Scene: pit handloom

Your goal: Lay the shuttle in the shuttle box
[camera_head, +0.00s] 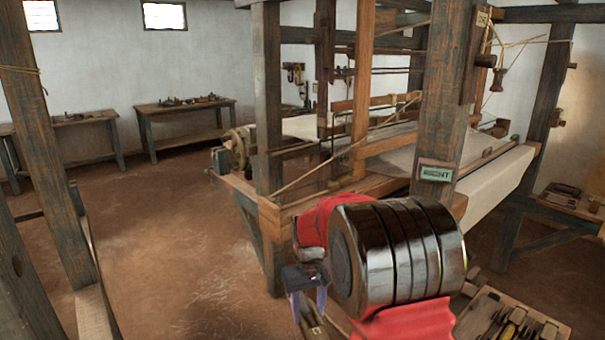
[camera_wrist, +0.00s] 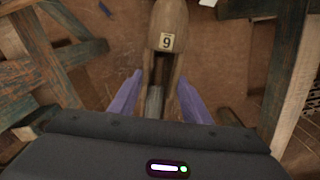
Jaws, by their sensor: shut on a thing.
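My gripper (camera_head: 309,303) is at the lower middle of the head view, in front of the loom, with its purple fingers pointing down. It is shut on a wooden shuttle (camera_head: 316,330), whose lower part runs out of the picture. In the wrist view the shuttle (camera_wrist: 168,18) lies lengthwise between the two fingers (camera_wrist: 161,85). It has a pale label with a 9 and a dark slot holding a grey bobbin. The floor shows below it. I cannot pick out the shuttle box for certain; my arm hides part of the loom's front.
The wooden loom frame (camera_head: 268,140) stands behind my arm, with a thick post (camera_head: 441,120) close by. A tray of tools (camera_head: 548,332) is at the lower right. A leaning beam (camera_head: 45,140) stands at left. The brown floor (camera_head: 170,230) between is open.

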